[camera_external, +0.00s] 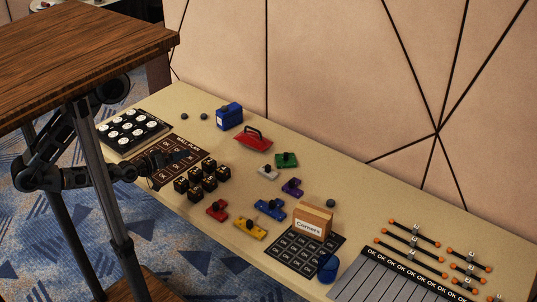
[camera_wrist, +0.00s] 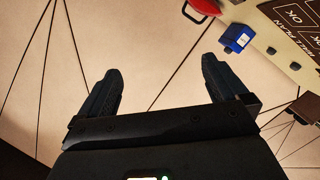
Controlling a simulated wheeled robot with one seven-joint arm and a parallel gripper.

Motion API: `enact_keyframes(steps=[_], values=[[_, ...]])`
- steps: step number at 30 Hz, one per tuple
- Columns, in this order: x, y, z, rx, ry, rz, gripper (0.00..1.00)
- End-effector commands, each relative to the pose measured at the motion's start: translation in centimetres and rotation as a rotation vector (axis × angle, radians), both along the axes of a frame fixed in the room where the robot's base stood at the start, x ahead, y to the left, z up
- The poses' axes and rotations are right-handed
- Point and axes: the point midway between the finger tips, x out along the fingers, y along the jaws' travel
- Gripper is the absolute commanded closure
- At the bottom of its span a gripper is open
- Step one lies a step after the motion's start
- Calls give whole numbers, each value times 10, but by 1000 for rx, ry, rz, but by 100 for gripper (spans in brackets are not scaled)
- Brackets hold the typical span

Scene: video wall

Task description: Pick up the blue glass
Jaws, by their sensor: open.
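The blue glass (camera_external: 328,268) stands on the near edge of the long beige table, at the corner of a dark mat marked OK, in the external view. It does not show in the wrist view. My gripper (camera_external: 168,160) is far to its left, low over the left part of the table by the wall plan sheet, partly blurred into the dark sheet. In the wrist view my gripper (camera_wrist: 162,82) is open, with nothing between its fingers and the panelled wall beyond.
A small cardboard box (camera_external: 313,221) stands just behind the glass. Coloured blocks and small black cubes (camera_external: 195,180) lie between gripper and glass. A wooden-topped stand (camera_external: 80,50) is in front.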

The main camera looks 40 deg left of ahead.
Motion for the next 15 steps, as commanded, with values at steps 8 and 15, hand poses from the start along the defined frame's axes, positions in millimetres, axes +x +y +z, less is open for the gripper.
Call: enact_keyframes(steps=[8,15], values=[[71,-108,-61,-743,189,-184,0],[94,-233,-85,-1303,524,-307,0]])
